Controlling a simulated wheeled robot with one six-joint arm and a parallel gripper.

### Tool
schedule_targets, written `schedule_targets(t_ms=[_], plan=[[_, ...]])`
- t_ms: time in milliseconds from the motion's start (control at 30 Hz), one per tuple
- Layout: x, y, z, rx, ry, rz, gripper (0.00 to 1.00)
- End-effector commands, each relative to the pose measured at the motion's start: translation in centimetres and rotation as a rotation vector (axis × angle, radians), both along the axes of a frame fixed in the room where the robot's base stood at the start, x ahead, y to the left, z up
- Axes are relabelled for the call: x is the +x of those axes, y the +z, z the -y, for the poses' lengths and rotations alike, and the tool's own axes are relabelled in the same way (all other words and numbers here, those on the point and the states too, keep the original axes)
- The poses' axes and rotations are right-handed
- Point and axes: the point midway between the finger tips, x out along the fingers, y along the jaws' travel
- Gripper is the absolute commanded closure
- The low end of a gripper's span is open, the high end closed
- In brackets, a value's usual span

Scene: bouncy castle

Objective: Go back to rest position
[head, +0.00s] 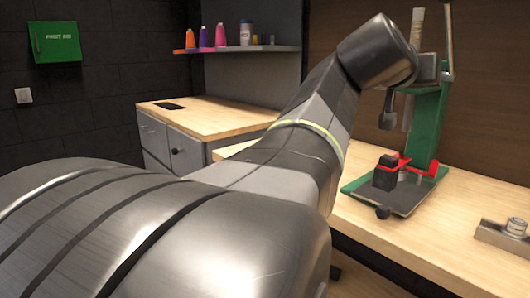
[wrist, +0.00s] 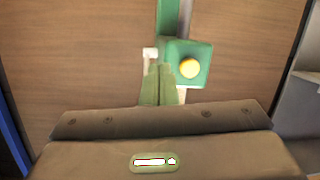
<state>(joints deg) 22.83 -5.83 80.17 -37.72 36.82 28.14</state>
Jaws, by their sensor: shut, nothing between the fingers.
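My arm crosses the head view from the lower left to the upper right, its end in front of a green bench machine (head: 428,125). The machine has a green upright, a red part (head: 420,165) and a dark plate at its base. In the wrist view, my gripper (wrist: 158,72) points toward the machine's green part (wrist: 200,58) with a round yellow knob (wrist: 190,68). The fingers look together with nothing between them. I cannot tell whether they touch the machine. In the head view, the fingers cannot be made out clearly.
The machine stands on a wooden worktop (head: 380,228). A metal holder with a small can (head: 515,228) is at the right edge. A grey cabinet (head: 185,150) with a wooden top is behind my arm. A green box (head: 54,42) hangs on the dark wall.

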Motion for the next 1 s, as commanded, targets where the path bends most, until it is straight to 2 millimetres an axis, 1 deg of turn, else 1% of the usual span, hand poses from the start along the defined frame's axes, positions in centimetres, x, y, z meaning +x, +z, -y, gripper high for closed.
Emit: schedule_targets(t_ms=[100,200,400,733,867,1000], plan=[[0.0,-1.6,-0.1,0.007,-0.004,-0.007,1.0],[0.0,-2.4,-0.1,0.01,-0.005,-0.01,1.0],[0.0,-3.0,-0.1,0.014,-0.006,-0.015,1.0],[0.0,-2.6,-0.1,0.013,-0.006,-0.013,1.0],[0.0,-1.5,0.0,0.009,-0.005,-0.009,1.0],[0.0,0.1,0.0,0.002,-0.002,-0.001,1.0]])
